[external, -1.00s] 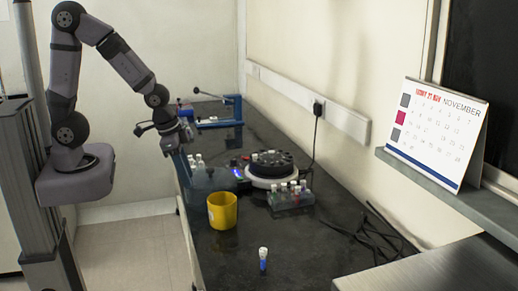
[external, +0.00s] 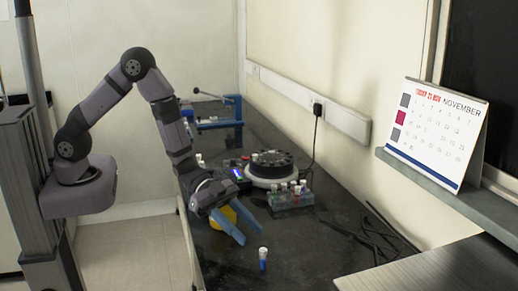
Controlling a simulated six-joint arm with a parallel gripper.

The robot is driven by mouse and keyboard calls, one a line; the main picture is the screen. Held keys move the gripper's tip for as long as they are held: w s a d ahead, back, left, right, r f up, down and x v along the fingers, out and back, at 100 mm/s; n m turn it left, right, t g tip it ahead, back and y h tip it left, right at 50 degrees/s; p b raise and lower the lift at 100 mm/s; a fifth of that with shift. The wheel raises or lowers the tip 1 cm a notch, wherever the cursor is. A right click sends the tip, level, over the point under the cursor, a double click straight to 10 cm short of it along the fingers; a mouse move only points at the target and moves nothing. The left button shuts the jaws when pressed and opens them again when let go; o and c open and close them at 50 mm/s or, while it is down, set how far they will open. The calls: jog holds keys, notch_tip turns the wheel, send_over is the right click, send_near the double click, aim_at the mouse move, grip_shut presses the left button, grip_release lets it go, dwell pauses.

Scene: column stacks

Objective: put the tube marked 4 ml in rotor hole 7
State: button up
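The centrifuge rotor (external: 270,160) is a dark disc with holes on a pale round base, near the middle of the bench. Its hole numbers are too small to read. A clear rack (external: 291,199) in front of it holds several capped tubes. A single tube (external: 263,259) with a white cap and blue lower part stands upright alone on the near bench. No 4 ml mark is legible on any tube.
A yellow cup (external: 229,215) is partly hidden behind my gripper. A blue-framed device (external: 220,123) stands at the back. Black cables (external: 372,240) lie along the right side. The bench around the lone tube is clear.

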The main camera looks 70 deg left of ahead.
aim_at(263, 250)
jog(key=shift+x, duration=0.95)
jog(key=shift+s+f+p+x, duration=0.15)
jog(key=shift+p+x, duration=0.35)
jog(key=shift+x, duration=0.85)
jog(key=shift+s+f+p+x, duration=0.15)
jog(key=shift+p+x, duration=0.35)
jog(key=shift+x, duration=0.85)
grip_shut()
